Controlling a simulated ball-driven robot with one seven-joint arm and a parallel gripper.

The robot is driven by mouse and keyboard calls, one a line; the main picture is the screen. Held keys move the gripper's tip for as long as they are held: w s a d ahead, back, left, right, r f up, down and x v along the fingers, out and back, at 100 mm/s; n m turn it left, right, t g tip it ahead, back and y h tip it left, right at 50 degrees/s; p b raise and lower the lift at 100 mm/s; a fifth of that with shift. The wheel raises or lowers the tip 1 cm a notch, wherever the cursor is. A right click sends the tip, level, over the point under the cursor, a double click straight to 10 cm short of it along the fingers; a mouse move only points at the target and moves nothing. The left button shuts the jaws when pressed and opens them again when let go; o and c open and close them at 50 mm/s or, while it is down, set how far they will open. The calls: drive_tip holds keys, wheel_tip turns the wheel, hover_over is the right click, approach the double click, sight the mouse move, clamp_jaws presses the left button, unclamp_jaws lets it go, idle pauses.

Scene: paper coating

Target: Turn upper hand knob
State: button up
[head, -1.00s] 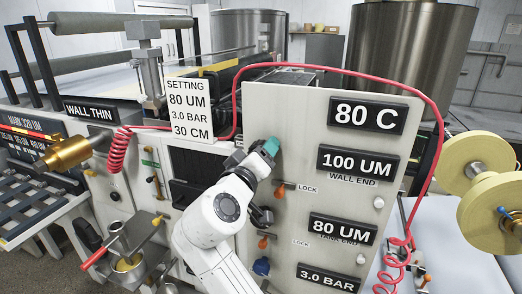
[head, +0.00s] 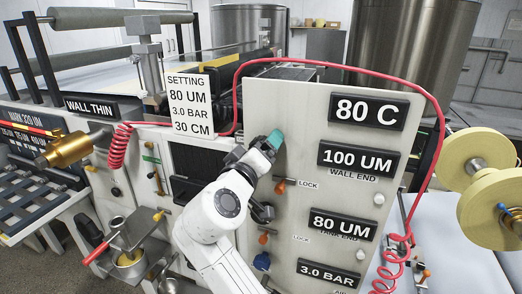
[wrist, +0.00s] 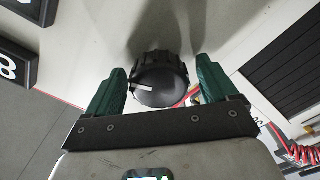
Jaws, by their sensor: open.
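The upper hand knob (wrist: 160,84) is a round black knob with a white pointer mark, in the middle of the wrist view. My gripper (wrist: 160,68) has its two green fingers apart, one on each side of the knob. Gaps seem to show between the fingers and the knob, so I cannot see contact. In the head view my gripper (head: 275,139) is at the upper left of the pale control panel (head: 300,120), and it hides the knob there.
Below my gripper are an orange-tipped lever (head: 280,187) marked LOCK, a lower black knob (head: 263,212) and another orange lever (head: 264,238). Readout plates, such as the 80 C plate (head: 367,112), fill the panel's right side. A red hose (head: 350,73) arches over the panel.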

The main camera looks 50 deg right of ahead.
drive_tip(key=b+v, duration=0.2)
drive_tip(key=v, duration=0.8)
drive_tip(key=shift+a+b, duration=0.35)
drive_tip(key=shift+s, duration=0.15)
drive_tip(key=s+d+f+n+g+y, duration=0.15)
drive_tip(key=f+y, duration=0.25)
drive_tip(key=f, duration=0.8)
drive_tip(key=s+d+f+n+t+y, duration=0.1)
drive_tip(key=s+f+n+y, duration=0.2)
drive_tip(key=f, duration=0.8)
drive_tip(key=s+a+f+g+y, duration=0.2)
drive_tip(key=s+f+y, duration=0.3)
drive_tip(key=s+f, duration=0.4)
drive_tip(key=s+a+f+g+y, duration=0.2)
drive_tip(key=s+a+f+y, duration=0.2)
drive_tip(key=s+f, duration=0.5)
drive_tip(key=shift+s+a+g+y, duration=0.2)
drive_tip(key=shift+a+g+y, duration=0.2)
drive_tip(key=shift+a, duration=0.35)
